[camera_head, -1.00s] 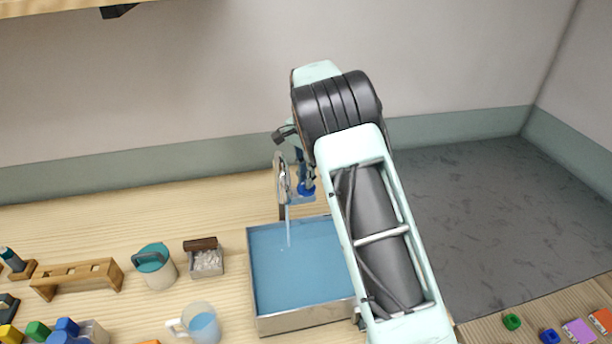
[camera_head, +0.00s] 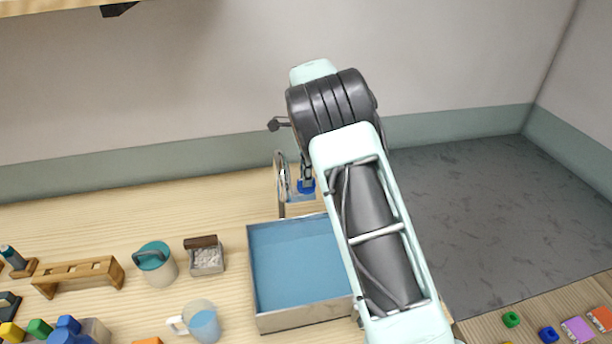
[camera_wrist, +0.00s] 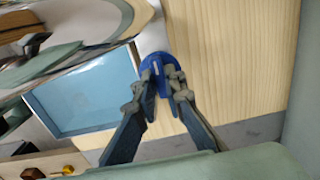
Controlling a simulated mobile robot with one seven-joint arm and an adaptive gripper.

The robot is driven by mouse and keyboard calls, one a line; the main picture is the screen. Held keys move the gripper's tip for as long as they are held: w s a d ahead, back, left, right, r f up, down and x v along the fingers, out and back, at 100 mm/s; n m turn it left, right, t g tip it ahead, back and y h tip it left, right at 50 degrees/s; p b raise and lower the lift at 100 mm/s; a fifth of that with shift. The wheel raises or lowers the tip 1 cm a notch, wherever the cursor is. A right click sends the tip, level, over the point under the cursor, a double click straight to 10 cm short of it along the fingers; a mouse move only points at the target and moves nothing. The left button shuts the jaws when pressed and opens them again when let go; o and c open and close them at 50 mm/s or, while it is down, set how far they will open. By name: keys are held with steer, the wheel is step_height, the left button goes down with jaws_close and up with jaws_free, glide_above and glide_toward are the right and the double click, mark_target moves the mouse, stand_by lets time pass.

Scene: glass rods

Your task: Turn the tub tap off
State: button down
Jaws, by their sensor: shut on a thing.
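The metal tap (camera_head: 281,178) stands at the back edge of the tub (camera_head: 303,318), which holds blue water. No stream shows below the spout. The tap's blue handle (camera_head: 307,187) is at the right of the spout. In the wrist view the blue handle (camera_wrist: 156,62) sits between the fingertips of my gripper (camera_wrist: 163,86), which is shut on it. In the head view my arm covers most of my gripper and the tub's right side.
A jug (camera_head: 203,324), a teal-lidded pot (camera_head: 156,266) and a small box of white pieces (camera_head: 206,257) stand left of the tub. A wooden rack (camera_head: 78,274) is farther left. Colored blocks lie at both front corners.

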steer(key=shift+r, duration=0.1)
stand_by(0.3)
steer(key=c, duration=2)
jaws_free()
step_height(320, 180, up, 12)
